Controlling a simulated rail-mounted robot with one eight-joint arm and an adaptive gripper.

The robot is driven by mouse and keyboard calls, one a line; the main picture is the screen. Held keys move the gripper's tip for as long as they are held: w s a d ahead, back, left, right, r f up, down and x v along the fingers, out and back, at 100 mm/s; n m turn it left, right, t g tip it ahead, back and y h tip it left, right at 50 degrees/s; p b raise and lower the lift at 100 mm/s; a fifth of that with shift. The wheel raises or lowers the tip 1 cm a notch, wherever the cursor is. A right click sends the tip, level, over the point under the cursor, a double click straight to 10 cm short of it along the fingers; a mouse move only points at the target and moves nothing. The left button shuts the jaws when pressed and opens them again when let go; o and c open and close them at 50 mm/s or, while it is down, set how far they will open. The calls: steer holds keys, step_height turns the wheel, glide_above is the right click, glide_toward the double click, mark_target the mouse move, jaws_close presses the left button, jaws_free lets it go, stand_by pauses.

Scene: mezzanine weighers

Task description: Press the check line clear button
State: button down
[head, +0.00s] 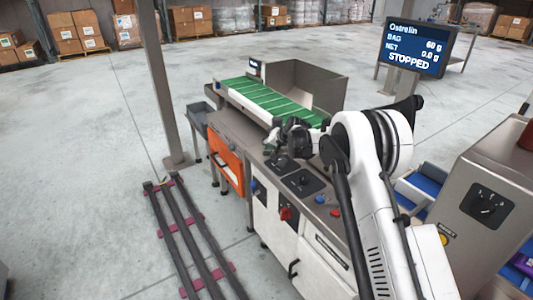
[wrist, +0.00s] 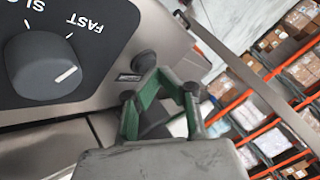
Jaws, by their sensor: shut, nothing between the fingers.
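In the head view my gripper (head: 272,143) is over the back of a steel machine top, beside the near end of a green belt. In the wrist view its green fingers (wrist: 162,78) are together and hold nothing. Their tips appear close to a dark round button (wrist: 145,61) with a small label I cannot read; I cannot tell if they touch. No button's label is readable, so I cannot tell which is the check line clear button. In the head view a small blue button (head: 320,198) and a small red one (head: 335,212) sit on the machine top.
A grey dial (wrist: 45,66) marked SLOW and FAST is left of the fingers. The green belt (head: 270,100) lies beyond my gripper. A red knob (head: 285,213) is on the machine's front. A screen (head: 416,47) reads STOPPED and NET 0.0 g. A steel cabinet (head: 480,170) stands right.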

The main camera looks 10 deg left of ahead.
steer(key=shift+f+b, duration=0.3)
steer(key=shift+f, duration=0.1)
stand_by(0.3)
steer(key=shift+r, duration=0.85)
steer(key=shift+p, duration=0.3)
steer(key=shift+r+p, duration=0.8)
steer(key=shift+r, duration=1.7)
